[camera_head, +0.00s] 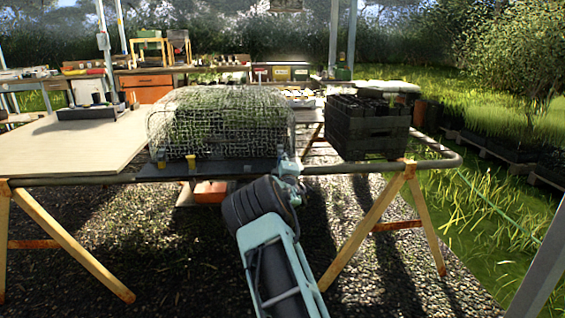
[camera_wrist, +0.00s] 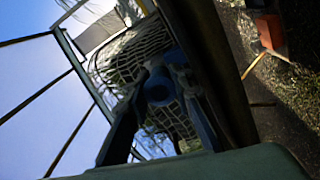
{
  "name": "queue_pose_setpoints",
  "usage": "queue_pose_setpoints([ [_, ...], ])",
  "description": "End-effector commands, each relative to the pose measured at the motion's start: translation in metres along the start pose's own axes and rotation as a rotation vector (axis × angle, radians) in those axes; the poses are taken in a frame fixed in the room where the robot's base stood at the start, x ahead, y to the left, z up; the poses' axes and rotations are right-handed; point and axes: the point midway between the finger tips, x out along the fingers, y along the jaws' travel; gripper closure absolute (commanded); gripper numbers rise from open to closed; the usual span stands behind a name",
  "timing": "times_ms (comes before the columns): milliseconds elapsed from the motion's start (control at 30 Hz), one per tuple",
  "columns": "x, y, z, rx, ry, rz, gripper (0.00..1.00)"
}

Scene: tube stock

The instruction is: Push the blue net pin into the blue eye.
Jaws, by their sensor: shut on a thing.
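The blue net pin (camera_wrist: 158,86) is between the fingers of my gripper (camera_wrist: 160,78) in the wrist view, its round end facing the camera. My gripper is shut on it. In the head view my gripper (camera_head: 284,163) is at the front right of the netted mound (camera_head: 222,122), by the table's front rail. The fingers and arm cover the pin there, and I cannot make out the blue eye. In the wrist view the net (camera_wrist: 128,55) lies just beyond the pin. I cannot tell whether the pin touches an eye.
Yellow fittings (camera_head: 190,162) stand along the mound's front edge. A black crate (camera_head: 366,128) stands to the right on the table. A pale board (camera_head: 75,146) covers the left side. The metal front rail (camera_head: 100,180) runs close under my gripper.

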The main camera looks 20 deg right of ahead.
Motion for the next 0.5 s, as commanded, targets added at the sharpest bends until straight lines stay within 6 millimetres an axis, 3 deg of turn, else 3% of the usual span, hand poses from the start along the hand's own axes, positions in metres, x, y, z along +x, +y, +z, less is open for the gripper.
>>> queue_pose_setpoints([
  [467,0.012,0.001,0.000,0.001,0.000,0.002,1.00],
  [500,0.012,0.001,0.000,0.001,0.001,0.002,0.77],
])
